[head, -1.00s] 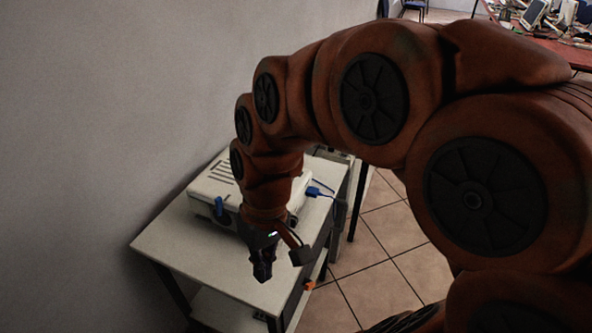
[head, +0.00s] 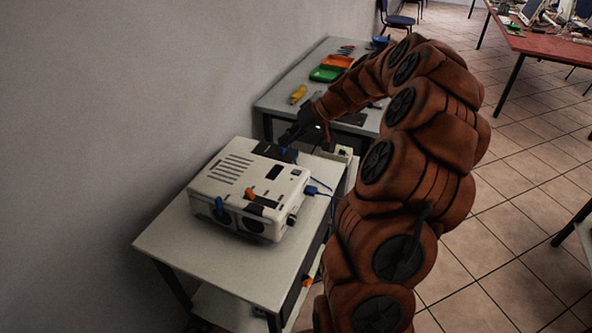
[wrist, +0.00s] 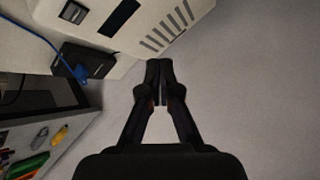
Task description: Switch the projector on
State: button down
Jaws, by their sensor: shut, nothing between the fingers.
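The projector (head: 232,178) is a white box with vent slots and a dark panel on top. It sits on a small white table (head: 180,245) by the wall and also shows at the top of the wrist view (wrist: 130,28). An orange part and a dark part are on its front right, and a blue part is at its front left. My gripper (head: 286,139) is beyond the projector's back edge in the head view. In the wrist view its fingers (wrist: 159,72) are together and empty, apart from the projector's casing. Which part is the power switch is unclear.
A blue plug (head: 312,190) with a cable is at the projector's right side. A black box (wrist: 92,64) with a blue cable is at its back edge. A second table behind holds a green tray (head: 326,74), an orange tray (head: 338,61) and a yellow tool (head: 298,94).

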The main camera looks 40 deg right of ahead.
jog(key=shift+m+t, duration=0.3)
jog(key=d, duration=0.3)
jog(key=d+f, duration=0.1)
jog(key=shift+w+d, duration=0.2)
jog(key=shift+d, duration=0.15)
jog(key=b, duration=0.1)
send_over(299, 171)
notch_tip(299, 171, down, 7)
jog(key=shift+w+f, duration=0.1)
jog(key=shift+f, duration=0.1)
jog(key=shift+f+b, duration=0.6)
jog(key=shift+f, duration=0.05)
jog(key=shift+a+f+b, duration=0.1)
jog(key=shift+f+b, duration=0.7)
jog(key=shift+b, duration=0.45)
dwell(1.4)
jog(key=shift+r, duration=0.8)
dwell(0.3)
